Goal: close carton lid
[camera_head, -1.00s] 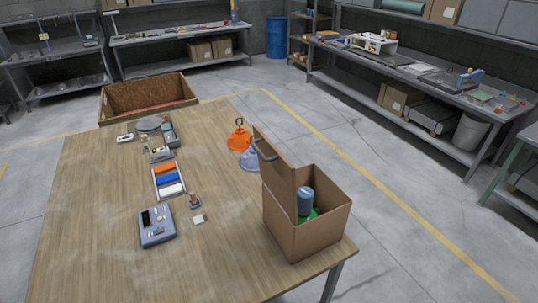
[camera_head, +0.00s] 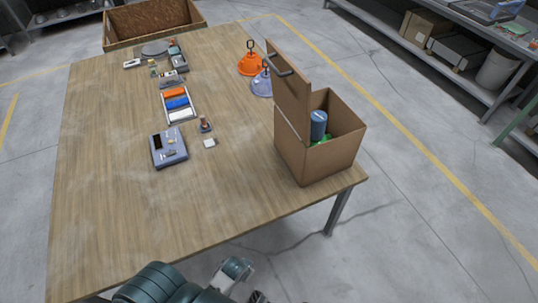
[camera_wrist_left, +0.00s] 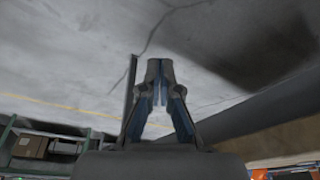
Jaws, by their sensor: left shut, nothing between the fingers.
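The cardboard carton (camera_head: 305,163) stands at the right front corner of the wooden table in the head view. Its lid (camera_head: 290,92) is open and stands upright on the left side, with a dark handle on it. A blue cylinder (camera_head: 318,125) and something green (camera_head: 322,141) are inside the carton. My left arm shows at the bottom of the head view, short of the table's front edge and well apart from the carton. My left gripper (camera_wrist_left: 160,88) is shut and empty in the left wrist view, with floor behind it. My right gripper is not in view.
The wooden table (camera_head: 110,200) is bare at its front left. A blue-grey device (camera_head: 168,148), a tray of coloured blocks (camera_head: 178,104) and small parts lie left of the carton. An orange hook-topped item (camera_head: 251,64) and a blue one (camera_head: 262,84) stand behind it. A wooden crate (camera_head: 150,40) is at the back.

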